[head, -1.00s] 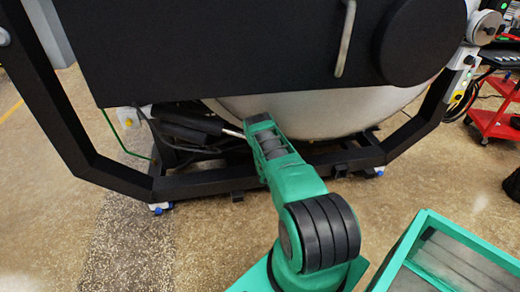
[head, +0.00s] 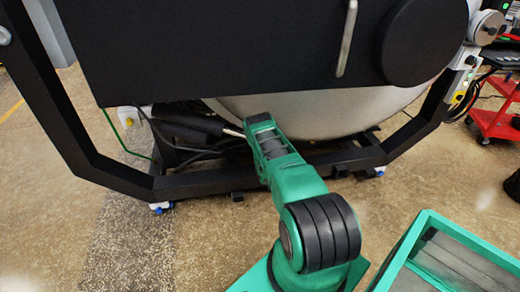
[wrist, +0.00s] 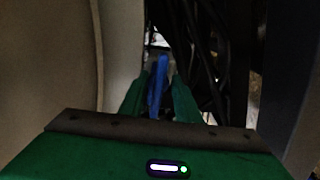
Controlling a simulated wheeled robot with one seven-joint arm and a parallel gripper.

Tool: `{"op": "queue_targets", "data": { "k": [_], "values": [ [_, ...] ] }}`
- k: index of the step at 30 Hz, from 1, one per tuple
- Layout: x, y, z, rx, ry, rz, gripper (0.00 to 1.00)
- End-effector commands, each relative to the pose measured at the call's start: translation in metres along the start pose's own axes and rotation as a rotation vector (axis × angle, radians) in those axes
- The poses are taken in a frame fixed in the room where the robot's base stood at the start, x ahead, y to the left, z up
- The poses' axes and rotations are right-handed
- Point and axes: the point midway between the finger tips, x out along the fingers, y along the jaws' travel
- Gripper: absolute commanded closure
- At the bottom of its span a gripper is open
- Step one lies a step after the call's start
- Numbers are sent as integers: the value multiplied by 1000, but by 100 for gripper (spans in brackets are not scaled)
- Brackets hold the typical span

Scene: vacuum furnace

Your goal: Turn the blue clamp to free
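The blue clamp (wrist: 158,88) shows in the wrist view as a narrow blue bar, roughly upright in the picture. My gripper (wrist: 160,88) has its two green fingers on either side of the blue bar. The fingers stand apart with the bar between them; it is too dark to tell whether they press on it. In the head view my green arm reaches under the furnace, and its gripper and the blue clamp are hidden there.
The pale rounded furnace body (head: 310,112) hangs just above my arm, and its pale wall (wrist: 122,50) is close on the left in the wrist view. Dark cables (wrist: 205,60) run close on the right. The black frame (head: 215,180) crosses below.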

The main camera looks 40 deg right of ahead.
Motion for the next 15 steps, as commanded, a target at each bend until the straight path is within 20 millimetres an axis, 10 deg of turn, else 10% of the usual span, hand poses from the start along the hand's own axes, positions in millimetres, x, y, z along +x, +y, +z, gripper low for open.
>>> {"op": "queue_targets", "data": {
  "k": [15],
  "values": [
    [-83, -2, 0, 2, -3, -3, 70]
  ]
}}
